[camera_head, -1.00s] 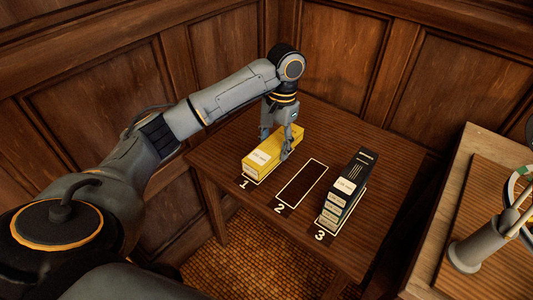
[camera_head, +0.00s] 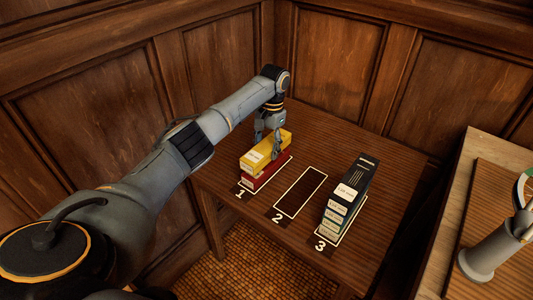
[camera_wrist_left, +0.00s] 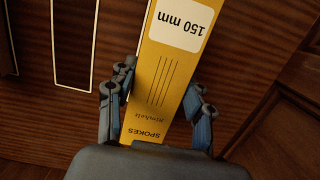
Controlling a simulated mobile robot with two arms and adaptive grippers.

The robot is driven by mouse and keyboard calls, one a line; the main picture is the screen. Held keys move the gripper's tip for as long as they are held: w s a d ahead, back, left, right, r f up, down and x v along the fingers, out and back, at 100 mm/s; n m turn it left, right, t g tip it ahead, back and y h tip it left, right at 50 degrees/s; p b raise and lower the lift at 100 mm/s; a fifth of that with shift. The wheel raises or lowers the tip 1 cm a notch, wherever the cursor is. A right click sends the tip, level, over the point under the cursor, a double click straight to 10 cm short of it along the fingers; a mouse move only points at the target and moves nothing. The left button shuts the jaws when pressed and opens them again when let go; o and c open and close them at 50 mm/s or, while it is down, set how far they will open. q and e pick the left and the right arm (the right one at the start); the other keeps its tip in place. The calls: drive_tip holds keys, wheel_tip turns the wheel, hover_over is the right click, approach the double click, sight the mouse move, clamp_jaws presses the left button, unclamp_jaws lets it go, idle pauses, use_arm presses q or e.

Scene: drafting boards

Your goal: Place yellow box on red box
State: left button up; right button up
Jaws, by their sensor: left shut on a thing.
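The yellow box (camera_head: 268,148) is held level over slot 1 of the dark table. My left gripper (camera_head: 266,146) is shut on its long sides. In the left wrist view the yellow box (camera_wrist_left: 158,82), marked "150 mm" and "SPOKES", lies between the fingers (camera_wrist_left: 159,100). The red box (camera_head: 264,174) is directly beneath it in slot 1. Its lower front and right side show; its top is hidden. I cannot tell whether the yellow box touches the red one. My right gripper is not in view.
Slot 2 (camera_head: 301,192) is an empty white outline. In slot 3 stands a stack of dark boxes (camera_head: 348,200) with white labels. A lighter table at the right holds a grey cylindrical holder (camera_head: 482,262). Wood-panelled walls close in behind the dark table (camera_head: 350,135).

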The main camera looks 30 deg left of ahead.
sight(270, 143)
use_arm(q)
drive_tip(key=shift+f, duration=1.2)
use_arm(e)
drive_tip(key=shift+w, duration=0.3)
use_arm(q)
drive_tip(key=shift+f, duration=0.15)
drive_tip(key=o, duration=1.3)
drive_tip(key=shift+o, duration=0.2)
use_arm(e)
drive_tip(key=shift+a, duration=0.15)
use_arm(q)
drive_tip(key=r, duration=0.4)
drive_tip(key=w+r, duration=0.1)
drive_tip(key=r, duration=0.7)
drive_tip(key=shift+w+d+r, duration=0.1)
drive_tip(key=shift+w, duration=0.25)
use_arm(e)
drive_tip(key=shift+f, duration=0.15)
